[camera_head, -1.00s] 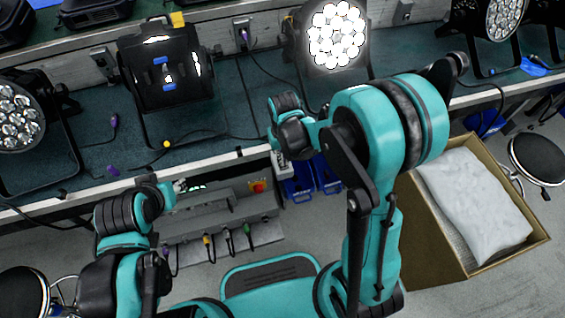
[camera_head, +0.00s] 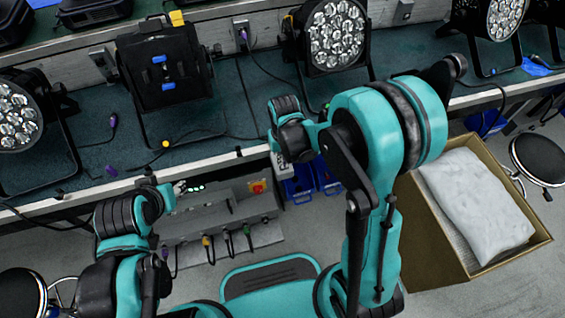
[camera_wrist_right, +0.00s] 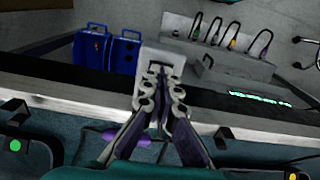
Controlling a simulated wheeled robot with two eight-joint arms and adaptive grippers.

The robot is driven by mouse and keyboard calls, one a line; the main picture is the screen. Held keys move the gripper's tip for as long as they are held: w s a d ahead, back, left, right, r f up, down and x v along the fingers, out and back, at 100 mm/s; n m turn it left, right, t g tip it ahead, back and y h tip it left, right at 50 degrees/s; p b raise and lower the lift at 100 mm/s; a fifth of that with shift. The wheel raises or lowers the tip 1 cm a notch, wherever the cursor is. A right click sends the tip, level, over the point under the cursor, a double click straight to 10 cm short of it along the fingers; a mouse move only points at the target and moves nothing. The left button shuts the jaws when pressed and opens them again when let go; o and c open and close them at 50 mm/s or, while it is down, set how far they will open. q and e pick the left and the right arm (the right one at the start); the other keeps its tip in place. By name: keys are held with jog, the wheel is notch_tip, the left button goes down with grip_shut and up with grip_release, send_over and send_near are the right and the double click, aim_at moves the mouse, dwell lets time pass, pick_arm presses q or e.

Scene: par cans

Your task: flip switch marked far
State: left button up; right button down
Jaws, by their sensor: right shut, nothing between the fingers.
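A grey switch box (camera_head: 226,207) hangs at the bench's front edge, with a red-and-yellow knob (camera_head: 257,187) and green lights (camera_head: 195,188). It shows in the right wrist view (camera_wrist_right: 232,66) with a lit green strip (camera_wrist_right: 260,98). No switch label is readable. My right gripper (camera_wrist_right: 161,78) is shut and empty; its tips overlap a pale grey block (camera_wrist_right: 163,58) at the bench edge; contact cannot be told.
Par cans stand on the bench, including a middle one (camera_head: 337,35) and a rear-facing one (camera_head: 164,72). Blue bins (camera_head: 300,187) hang below the edge. An open cardboard box (camera_head: 440,235) and a stool (camera_head: 538,158) are at right.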

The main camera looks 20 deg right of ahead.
jog(key=shift+r+p, duration=2.65)
jog(key=shift+r, duration=0.9)
jog(key=s+d+r+t, duration=0.2)
jog(key=s+r+t, duration=0.1)
jog(key=s+r, duration=0.2)
jog(key=s+d+r+t, duration=0.2)
jog(key=s+r+t, duration=0.2)
jog(key=r, duration=0.6)
jog(key=shift+s+d, duration=0.35)
jog(key=shift+s, duration=0.3)
